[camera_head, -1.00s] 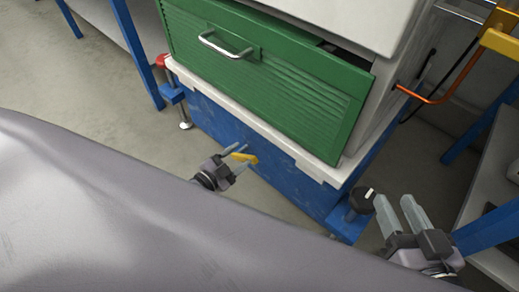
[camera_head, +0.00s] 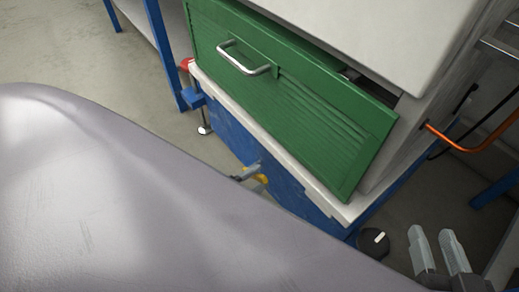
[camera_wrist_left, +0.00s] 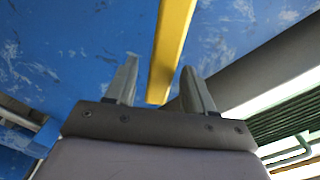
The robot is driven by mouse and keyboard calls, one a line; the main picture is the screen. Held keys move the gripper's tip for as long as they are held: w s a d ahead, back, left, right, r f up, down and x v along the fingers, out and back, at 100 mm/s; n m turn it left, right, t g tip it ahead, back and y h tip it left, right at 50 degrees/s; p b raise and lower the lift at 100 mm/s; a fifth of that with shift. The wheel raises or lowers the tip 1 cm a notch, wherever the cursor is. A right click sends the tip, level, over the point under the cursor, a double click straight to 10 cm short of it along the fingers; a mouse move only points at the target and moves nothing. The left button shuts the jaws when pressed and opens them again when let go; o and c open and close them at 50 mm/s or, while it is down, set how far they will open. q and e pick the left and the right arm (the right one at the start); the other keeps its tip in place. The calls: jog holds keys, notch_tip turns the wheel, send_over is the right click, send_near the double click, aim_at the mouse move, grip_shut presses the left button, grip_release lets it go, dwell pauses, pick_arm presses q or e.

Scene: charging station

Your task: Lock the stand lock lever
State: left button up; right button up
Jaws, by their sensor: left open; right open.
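A yellow lever (camera_head: 261,179) sits low on the blue stand base (camera_head: 234,138), below the green drawer. In the left wrist view the lever (camera_wrist_left: 172,45) is a long yellow bar running up from between the finger tips. My left gripper (camera_wrist_left: 160,66) is open, with one finger on each side of the bar's lower end; I cannot tell whether they touch it. In the head view my left gripper (camera_head: 246,173) is mostly hidden behind my own grey body. My right gripper (camera_head: 433,238) is open and empty at the lower right, beside a black knob.
The green drawer front (camera_head: 290,95) with its metal handle (camera_head: 243,58) stands above the base. The black knob (camera_head: 373,243) has a white mark. A red knob (camera_head: 186,64) is at the stand's left corner. Bare floor (camera_head: 60,50) lies to the left.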

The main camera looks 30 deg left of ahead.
pick_arm(q)
jog(key=shift+w+d, duration=0.15)
jog(key=shift+w, duration=0.4)
grip_shut()
pick_arm(e)
jog(key=shift+d+r, duration=0.1)
jog(key=shift+r, duration=0.05)
